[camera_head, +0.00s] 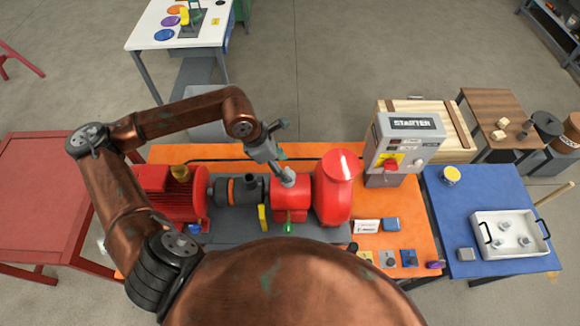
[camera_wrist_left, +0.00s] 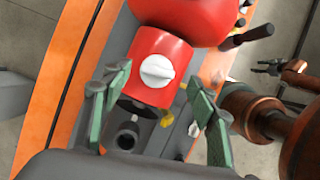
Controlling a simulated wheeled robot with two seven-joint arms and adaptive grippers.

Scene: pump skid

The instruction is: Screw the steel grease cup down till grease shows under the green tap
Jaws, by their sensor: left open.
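The steel grease cup (camera_head: 288,180) is a pale round cap on top of the red bearing housing (camera_head: 290,203). In the left wrist view the cup (camera_wrist_left: 157,71) shows a raised bar across its face. My left gripper (camera_head: 279,163) is open, just above the cup; its green-padded fingers (camera_wrist_left: 158,78) lie on either side of the cup in the left wrist view. I cannot tell any contact. The green tap (camera_head: 288,228) is on the near side of the housing; no grease is discernible there. A small dark gripper, seemingly my right (camera_wrist_left: 264,67), shows far off in the left wrist view.
The red pump casing (camera_head: 335,190) rises close to the right of the housing. A starter box (camera_head: 402,145) stands on the orange bench (camera_head: 375,240). A yellow piece (camera_head: 263,217) is left of the tap. A white tray (camera_head: 510,251) sits on a blue table.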

